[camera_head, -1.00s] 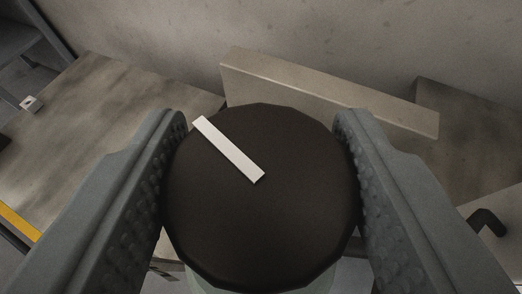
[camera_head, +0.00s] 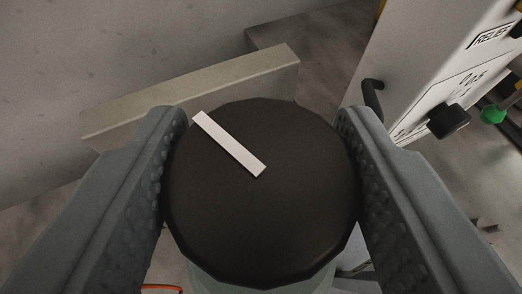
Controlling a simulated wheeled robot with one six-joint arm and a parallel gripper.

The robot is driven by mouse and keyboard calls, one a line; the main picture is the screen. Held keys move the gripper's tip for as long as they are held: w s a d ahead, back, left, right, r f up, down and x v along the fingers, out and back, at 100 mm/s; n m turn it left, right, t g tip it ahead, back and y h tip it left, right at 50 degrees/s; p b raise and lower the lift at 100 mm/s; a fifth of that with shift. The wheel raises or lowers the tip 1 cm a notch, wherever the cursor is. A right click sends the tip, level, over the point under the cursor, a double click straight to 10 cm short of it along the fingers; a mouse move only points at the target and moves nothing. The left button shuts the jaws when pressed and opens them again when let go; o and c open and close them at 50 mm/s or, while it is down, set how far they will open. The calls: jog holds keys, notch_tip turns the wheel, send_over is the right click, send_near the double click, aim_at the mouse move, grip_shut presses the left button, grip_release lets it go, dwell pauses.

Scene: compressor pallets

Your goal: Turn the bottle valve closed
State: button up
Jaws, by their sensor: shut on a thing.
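The bottle valve (camera_head: 262,225) is a round dark brown knob with a white bar-shaped mark (camera_head: 229,145) on its top. The mark runs from the upper left edge to near the middle. A pale bottle neck or body shows just below the knob. My gripper (camera_head: 262,190) is shut on the knob, with one grey ridged finger on its left side and one on its right. The finger pads press against the knob's sides and hide them.
A beige beam (camera_head: 195,92) lies behind the knob. At the right stands a white panel (camera_head: 420,70) with labels, a black knob (camera_head: 449,121) and a dark bent handle (camera_head: 373,97). A green knob (camera_head: 493,114) shows at the far right.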

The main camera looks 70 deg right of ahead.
jog(key=shift+w+f+m+g+h, duration=0.1)
jog(key=shift+m+g+h, duration=0.2)
jog(key=shift+m+g, duration=1.65)
jog(key=shift+g, duration=0.45)
jog(key=o, duration=1)
jog(key=shift+c, duration=0.2)
